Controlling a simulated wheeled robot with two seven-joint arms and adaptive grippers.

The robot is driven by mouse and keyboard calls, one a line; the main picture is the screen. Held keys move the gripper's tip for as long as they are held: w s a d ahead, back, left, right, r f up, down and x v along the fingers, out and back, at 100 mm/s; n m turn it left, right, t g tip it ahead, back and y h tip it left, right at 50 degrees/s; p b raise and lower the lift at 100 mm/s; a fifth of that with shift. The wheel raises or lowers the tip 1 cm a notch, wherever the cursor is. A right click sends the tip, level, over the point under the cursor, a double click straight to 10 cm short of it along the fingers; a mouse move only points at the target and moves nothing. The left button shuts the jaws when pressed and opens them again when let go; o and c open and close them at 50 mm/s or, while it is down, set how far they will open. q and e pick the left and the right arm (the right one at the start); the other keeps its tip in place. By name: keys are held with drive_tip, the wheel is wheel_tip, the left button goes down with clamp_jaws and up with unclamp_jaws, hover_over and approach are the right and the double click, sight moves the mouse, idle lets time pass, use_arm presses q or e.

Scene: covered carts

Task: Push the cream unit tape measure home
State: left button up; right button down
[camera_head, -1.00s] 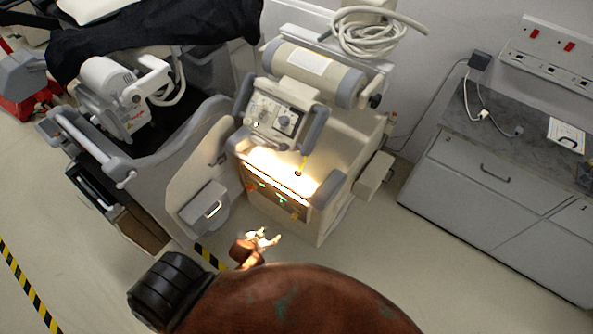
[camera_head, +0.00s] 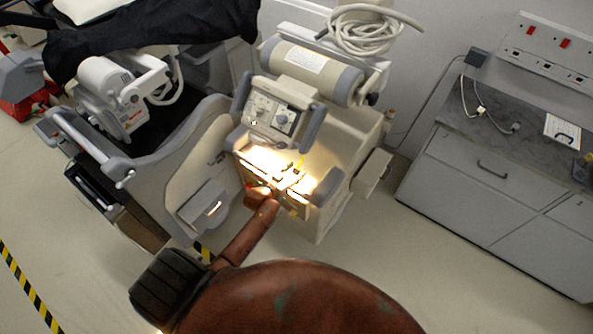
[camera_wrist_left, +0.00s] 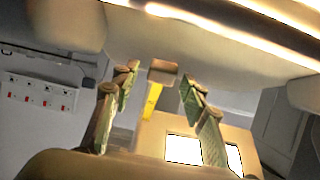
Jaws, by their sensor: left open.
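The cream unit (camera_head: 335,160) stands in the middle of the head view, with a brightly lit ledge on its front. A short yellow strip, which looks like the tape measure (camera_head: 301,162), shows at this ledge. In the left wrist view the yellow strip (camera_wrist_left: 152,100) lies between the fingers, with a brownish end block (camera_wrist_left: 162,72) above it. My left gripper (camera_head: 289,178) is over the lit ledge, close to the strip. In the left wrist view my left gripper (camera_wrist_left: 160,95) is open, its fingers on either side of the strip. I cannot tell whether they touch it. My right gripper is not in view.
A covered cart (camera_head: 150,40) stands at the left. A grey cabinet (camera_head: 490,185) is at the right. The floor between unit and cabinet is clear.

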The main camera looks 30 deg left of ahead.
use_arm(q)
drive_tip(key=shift+w+f, duration=0.15)
drive_tip(key=shift+w, duration=0.25)
drive_tip(key=shift+c, duration=0.3)
clamp_jaws()
